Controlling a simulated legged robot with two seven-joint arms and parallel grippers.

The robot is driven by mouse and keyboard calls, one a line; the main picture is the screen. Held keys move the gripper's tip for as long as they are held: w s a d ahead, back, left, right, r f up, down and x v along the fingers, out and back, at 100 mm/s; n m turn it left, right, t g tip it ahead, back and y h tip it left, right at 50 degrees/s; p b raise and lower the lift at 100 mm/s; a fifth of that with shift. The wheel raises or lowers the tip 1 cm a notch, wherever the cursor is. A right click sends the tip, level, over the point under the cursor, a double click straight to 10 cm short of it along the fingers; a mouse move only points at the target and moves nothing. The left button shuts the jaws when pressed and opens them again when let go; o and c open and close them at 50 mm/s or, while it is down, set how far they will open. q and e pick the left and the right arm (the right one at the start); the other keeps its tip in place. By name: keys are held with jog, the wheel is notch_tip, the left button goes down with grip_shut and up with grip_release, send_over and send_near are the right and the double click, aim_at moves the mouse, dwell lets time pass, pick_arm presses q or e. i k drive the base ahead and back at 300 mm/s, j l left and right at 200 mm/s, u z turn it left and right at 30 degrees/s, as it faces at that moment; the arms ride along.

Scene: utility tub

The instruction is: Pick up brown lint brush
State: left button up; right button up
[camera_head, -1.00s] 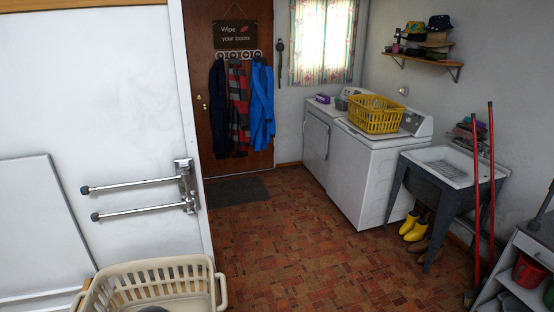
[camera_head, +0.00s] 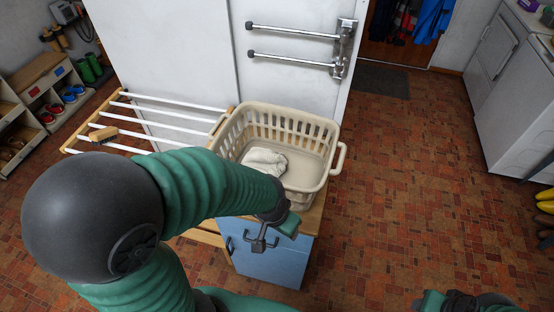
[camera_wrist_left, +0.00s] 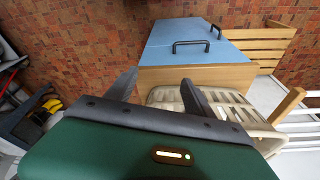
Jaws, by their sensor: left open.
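A small brown brush (camera_head: 103,134), which looks like the lint brush, lies on the white bars of the wooden drying rack (camera_head: 118,103) at the left in the head view. My left gripper (camera_head: 263,240) is at the front of the laundry basket, well to the right of the brush and apart from it. In the left wrist view my left gripper (camera_wrist_left: 160,77) has its two dark fingers apart with nothing between them. The brush is not in the wrist view. Part of my right arm's end shows at the bottom right of the head view; its fingers are not clear.
A beige laundry basket (camera_head: 331,165) with a white cloth (camera_head: 264,162) inside stands on a blue cabinet (camera_head: 270,262), beside the rack. A shoe shelf (camera_head: 42,88) is at the far left. A white panel rises behind.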

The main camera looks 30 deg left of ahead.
aim_at(105, 134)
jog(key=u, duration=2.4)
